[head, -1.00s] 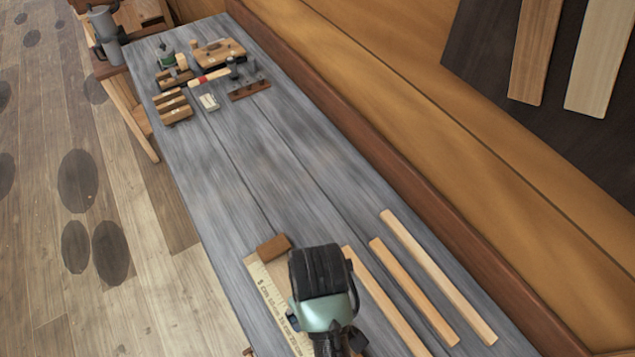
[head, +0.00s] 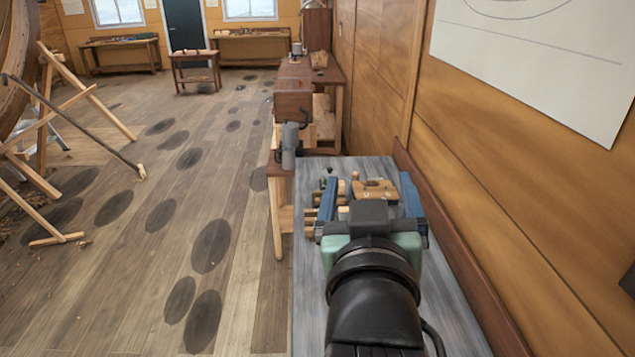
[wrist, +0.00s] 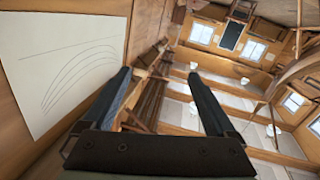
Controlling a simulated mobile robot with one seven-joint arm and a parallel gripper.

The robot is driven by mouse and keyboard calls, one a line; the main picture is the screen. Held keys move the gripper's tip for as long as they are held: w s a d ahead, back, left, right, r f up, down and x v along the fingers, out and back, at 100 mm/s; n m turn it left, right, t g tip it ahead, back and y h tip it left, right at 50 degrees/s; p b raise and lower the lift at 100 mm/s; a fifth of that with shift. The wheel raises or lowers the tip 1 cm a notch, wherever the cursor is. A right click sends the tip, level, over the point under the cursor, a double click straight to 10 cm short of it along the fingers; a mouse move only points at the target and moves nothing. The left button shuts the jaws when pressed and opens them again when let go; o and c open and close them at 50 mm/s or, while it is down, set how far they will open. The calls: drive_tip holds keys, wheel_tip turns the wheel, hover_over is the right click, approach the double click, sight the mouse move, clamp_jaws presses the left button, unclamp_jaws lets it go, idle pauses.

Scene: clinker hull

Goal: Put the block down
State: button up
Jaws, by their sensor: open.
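My gripper (head: 370,188) is in the middle of the head view, its two blue fingers spread wide and pointing away over the grey workbench (head: 308,305). The wrist view also shows the gripper (wrist: 158,76) open, with nothing between its fingers, only the far room beyond. No block is held. I cannot pick out the block in either current view; my arm covers much of the bench.
Wooden tools, including a tan wooden piece (head: 376,190), lie at the bench's far end, partly behind the gripper. A brown cabinet (head: 294,100) stands beyond. A wooden wall (head: 500,180) runs along the right. Open floor (head: 225,200) lies left; trestle legs stand farther left.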

drive_tip(key=s+a+r+t, duration=0.2)
drive_tip(key=s+r+t, duration=0.1)
drive_tip(key=r, duration=0.5)
drive_tip(key=s+a+r+t+y, duration=0.1)
drive_tip(key=s+a+r+t, duration=0.1)
drive_tip(key=r, duration=0.6)
drive_tip(key=s+a+r+t+y, duration=0.1)
drive_tip(key=s+a+r+t, duration=0.1)
drive_tip(key=s+r+t, duration=0.3)
wheel_tip(320, 180, up, 3)
drive_tip(key=shift+s+r, duration=0.2)
drive_tip(key=shift+s, duration=0.65)
